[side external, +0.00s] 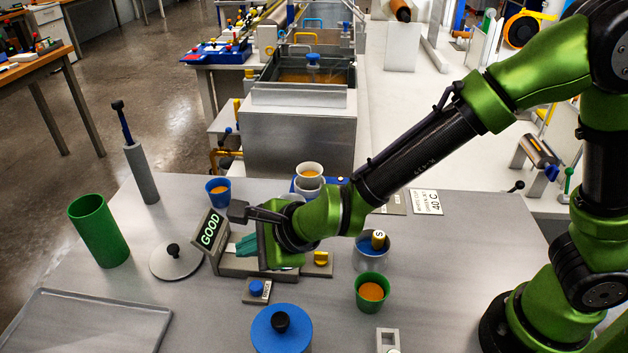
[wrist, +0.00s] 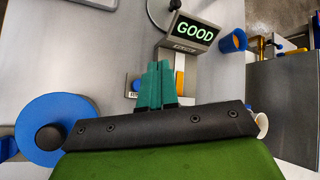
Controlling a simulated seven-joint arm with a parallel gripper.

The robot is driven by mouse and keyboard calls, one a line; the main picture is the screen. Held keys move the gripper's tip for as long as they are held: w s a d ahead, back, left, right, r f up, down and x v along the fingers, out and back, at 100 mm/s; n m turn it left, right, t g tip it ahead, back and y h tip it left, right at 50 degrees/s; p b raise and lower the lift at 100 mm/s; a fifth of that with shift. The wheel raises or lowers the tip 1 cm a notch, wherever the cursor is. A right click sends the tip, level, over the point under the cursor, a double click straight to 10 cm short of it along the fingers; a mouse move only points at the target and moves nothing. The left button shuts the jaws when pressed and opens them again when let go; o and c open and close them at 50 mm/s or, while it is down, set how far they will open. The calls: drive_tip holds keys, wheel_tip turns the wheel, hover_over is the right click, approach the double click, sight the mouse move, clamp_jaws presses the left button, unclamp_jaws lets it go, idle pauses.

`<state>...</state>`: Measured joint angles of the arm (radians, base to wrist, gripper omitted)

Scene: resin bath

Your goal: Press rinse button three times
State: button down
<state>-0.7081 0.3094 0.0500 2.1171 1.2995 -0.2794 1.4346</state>
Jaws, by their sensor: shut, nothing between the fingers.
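A small grey box with a blue button (side external: 256,287) and a white label lies on the table in front of the grey device; the label is too small to read surely. In the wrist view the blue button (wrist: 136,86) shows just left of my fingertips, partly hidden by them. My gripper (side external: 246,245) is shut and empty, its teal fingers above the table near the device. The fingertips also show in the wrist view (wrist: 158,68). In the side view they are behind the button box and appear apart from it.
The device's screen (side external: 210,229) reads GOOD in green. A blue-lidded pot (side external: 270,333), a green cup (side external: 372,292), a grey lid (side external: 176,260), a green cylinder (side external: 99,231) and a blue cup (side external: 218,190) stand around. A grey tray (side external: 60,296) lies front left.

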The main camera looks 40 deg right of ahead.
sight(260, 288)
drive_tip(key=shift+w+d+r, duration=0.1)
drive_tip(key=shift+d+r, duration=0.15)
drive_tip(key=shift+r, duration=0.45)
drive_tip(key=shift+n, duration=0.3)
drive_tip(key=shift+f, duration=4.45)
drive_tip(key=shift+f, duration=0.1)
drive_tip(key=shift+f, duration=0.3)
